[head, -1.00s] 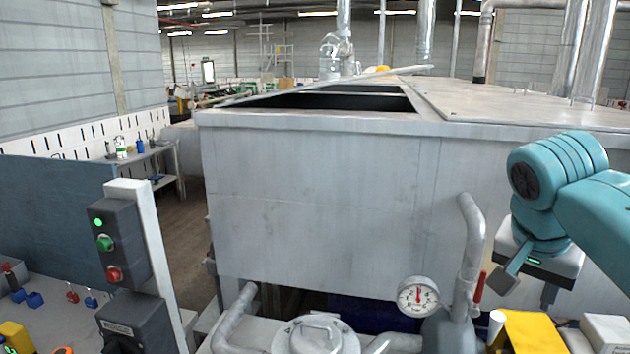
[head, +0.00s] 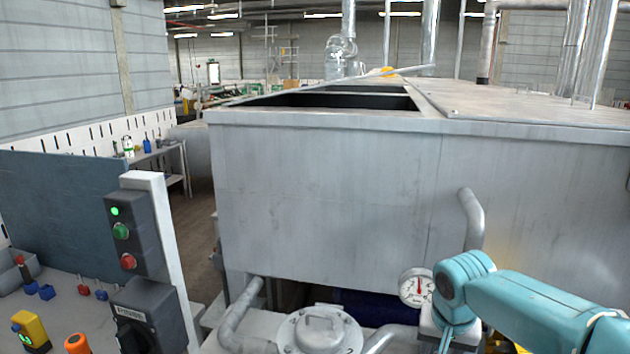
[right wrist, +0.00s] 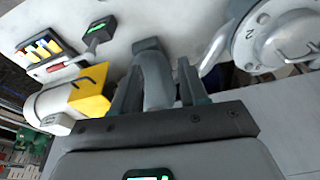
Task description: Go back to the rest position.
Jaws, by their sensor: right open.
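My right arm (head: 530,305) reaches in from the lower right in the head view, its wrist low beside the gauge. The gripper's fingers are not clearly seen there. In the right wrist view my right gripper (right wrist: 158,66) is open, its two dark fingers apart. A grey curved pipe (right wrist: 155,85) shows between the fingers in the picture; I cannot tell how far it lies from them. No thing is seen gripped. My left gripper is in neither view.
A big grey tank (head: 320,190) fills the middle. A round gauge (head: 416,287) and round flange (head: 320,333) stand before it. A button post (head: 130,232) stands left. A yellow-ended cylinder (right wrist: 90,97) and flange (right wrist: 275,38) show in the right wrist view.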

